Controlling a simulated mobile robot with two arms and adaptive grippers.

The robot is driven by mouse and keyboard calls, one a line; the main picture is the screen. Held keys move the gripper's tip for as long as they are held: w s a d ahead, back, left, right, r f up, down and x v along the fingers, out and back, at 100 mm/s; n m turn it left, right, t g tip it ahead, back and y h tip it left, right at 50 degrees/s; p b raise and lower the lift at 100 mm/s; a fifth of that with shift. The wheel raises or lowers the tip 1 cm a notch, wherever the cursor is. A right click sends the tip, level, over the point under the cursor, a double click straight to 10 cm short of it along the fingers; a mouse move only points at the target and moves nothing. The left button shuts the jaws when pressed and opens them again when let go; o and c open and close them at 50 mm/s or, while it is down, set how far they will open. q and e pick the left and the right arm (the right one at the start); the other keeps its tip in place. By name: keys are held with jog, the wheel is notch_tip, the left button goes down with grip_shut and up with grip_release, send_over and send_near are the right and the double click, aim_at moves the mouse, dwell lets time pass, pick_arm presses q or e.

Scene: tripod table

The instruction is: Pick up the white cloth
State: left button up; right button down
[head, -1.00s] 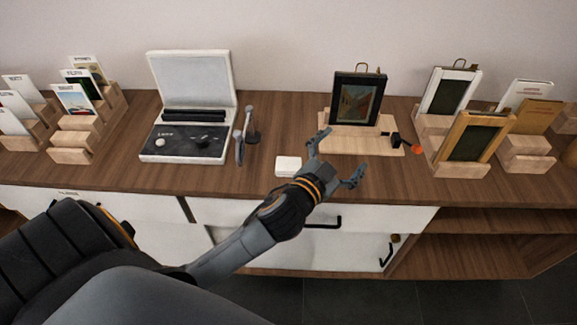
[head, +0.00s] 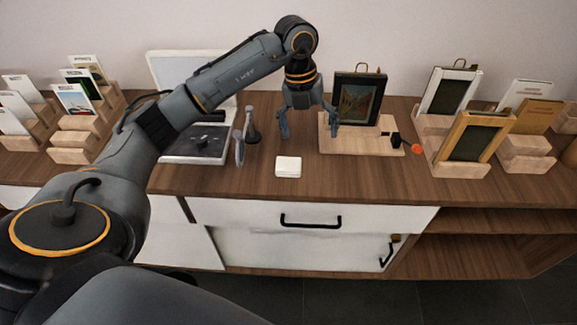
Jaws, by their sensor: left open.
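The white cloth (head: 288,167) looks like a small folded white block lying flat on the wooden cabinet top, near its front edge. My left gripper (head: 308,130) is open and points down, above and behind the cloth. Its fingers are spread and empty, and they do not touch the cloth. The cloth is in full view. My right gripper does not show.
A framed picture on a wooden stand (head: 335,140) is just right of the gripper. Two small grey upright tools (head: 246,137) stand to the left, beside an open white case (head: 160,66) partly hidden by my arm. More wooden display stands (head: 455,169) fill the right.

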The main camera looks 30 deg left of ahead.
pick_arm(q)
jog(key=a+r+n+y, duration=0.1)
jog(key=a+y, duration=0.1)
jog(key=a, duration=0.3)
send_over(289, 164)
jog(key=shift+g, duration=0.3)
jog(key=f, duration=0.6)
jog(key=shift+w+a+f+p, duration=0.1)
jog(key=shift+w+f+p, duration=0.2)
jog(key=shift+f, duration=0.7)
jog(key=f, duration=0.3)
jog(key=f+p, duration=0.1)
jog(key=shift+s+f, duration=0.15)
jog(key=shift+s, duration=0.15)
jog(key=shift+f, duration=0.5)
jog(key=c, duration=1)
